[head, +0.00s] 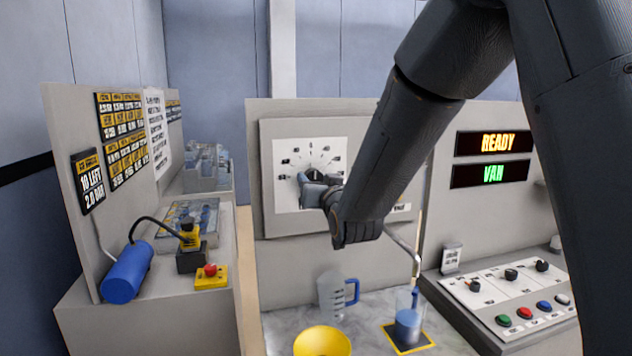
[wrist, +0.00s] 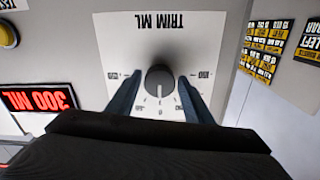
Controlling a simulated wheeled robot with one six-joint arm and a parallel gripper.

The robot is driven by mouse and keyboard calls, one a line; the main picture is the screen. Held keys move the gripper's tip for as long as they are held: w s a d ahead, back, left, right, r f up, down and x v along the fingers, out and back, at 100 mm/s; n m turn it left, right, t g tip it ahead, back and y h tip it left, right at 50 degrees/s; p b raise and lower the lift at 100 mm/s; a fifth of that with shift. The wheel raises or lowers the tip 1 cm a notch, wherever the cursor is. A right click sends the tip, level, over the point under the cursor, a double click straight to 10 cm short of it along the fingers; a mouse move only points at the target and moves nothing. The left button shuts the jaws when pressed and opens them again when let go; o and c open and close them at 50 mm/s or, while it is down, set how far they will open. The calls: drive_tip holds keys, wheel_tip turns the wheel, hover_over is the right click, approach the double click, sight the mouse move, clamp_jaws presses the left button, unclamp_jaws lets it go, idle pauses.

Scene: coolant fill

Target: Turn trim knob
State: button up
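The trim knob (wrist: 160,79) is round and dark on a white dial plate (wrist: 112,42) that reads TRIM ML, upside down in the wrist view. A light line on the knob seems to point toward the middle of the scale. My gripper (wrist: 161,82) has one blue-grey finger on each side of the knob, with a small gap showing on both sides. In the head view my gripper (head: 319,185) is in front of the dial plate (head: 335,155) and hides much of the knob.
Signs read READY (head: 492,142) and VAN (head: 491,174); a red display (wrist: 38,99) reads 300 ML. Below are a clear jug (head: 335,298), a yellow funnel (head: 322,341) and a blue-filled vessel (head: 408,322). A button panel (head: 515,300) stands at right.

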drive_tip(key=c, duration=0.7)
drive_tip(key=shift+m+b, duration=0.3)
drive_tip(key=shift+b, duration=0.15)
drive_tip(key=shift+m+b, duration=2.6)
drive_tip(key=o, duration=1.1)
drive_tip(key=shift+c, duration=0.2)
drive_tip(key=shift+s, duration=0.1)
